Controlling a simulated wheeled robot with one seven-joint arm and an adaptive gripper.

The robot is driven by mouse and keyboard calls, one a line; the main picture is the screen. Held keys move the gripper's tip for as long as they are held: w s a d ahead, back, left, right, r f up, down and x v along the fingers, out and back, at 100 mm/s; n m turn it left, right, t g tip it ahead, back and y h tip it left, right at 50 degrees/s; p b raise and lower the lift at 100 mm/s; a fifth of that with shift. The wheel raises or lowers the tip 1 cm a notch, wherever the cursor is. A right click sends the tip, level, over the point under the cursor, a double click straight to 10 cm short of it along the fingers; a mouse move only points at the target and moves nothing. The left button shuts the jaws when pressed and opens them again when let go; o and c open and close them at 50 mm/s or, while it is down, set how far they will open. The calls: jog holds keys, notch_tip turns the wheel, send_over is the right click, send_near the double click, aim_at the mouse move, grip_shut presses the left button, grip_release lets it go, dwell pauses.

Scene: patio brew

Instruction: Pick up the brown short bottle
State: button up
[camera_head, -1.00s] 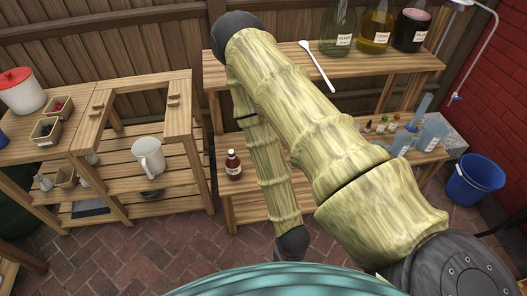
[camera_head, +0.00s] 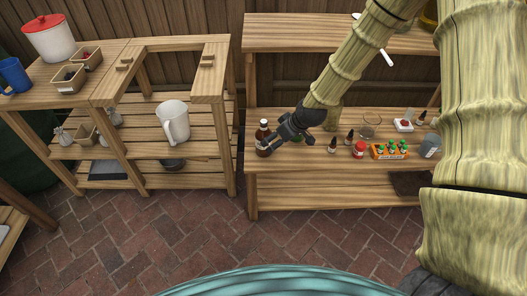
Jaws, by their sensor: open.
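The fingers hide part of the label and the base. I cannot tell whether the fingers touch the bottle.
Right of my gripper on the lower shelf (camera_head: 300,168) are small dropper bottles (camera_head: 332,146), a red-capped jar (camera_head: 359,150), an orange rack (camera_head: 390,151) and a glass beaker (camera_head: 371,127). A white pitcher (camera_head: 176,122) stands on the left bench.

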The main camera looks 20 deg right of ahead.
aim_at(264, 138)
jog(key=shift+n+t, duration=0.3)
jog(key=shift+w+a+f+b, duration=0.4)
jog(key=shift+w+f, duration=0.85)
jog(key=shift+w, duration=0.05)
jog(key=shift+w+a+f+b, duration=0.35)
jog(key=shift+w+f+b, duration=0.05)
jog(key=shift+w+f, duration=0.85)
jog(key=shift+w+a+f+b, duration=0.4)
jog(key=shift+w+f, duration=0.8)
jog(key=shift+w, duration=0.1)
jog(key=c, duration=1.5)
jog(key=shift+r, duration=0.15)
jog(key=shift+c, duration=0.2)
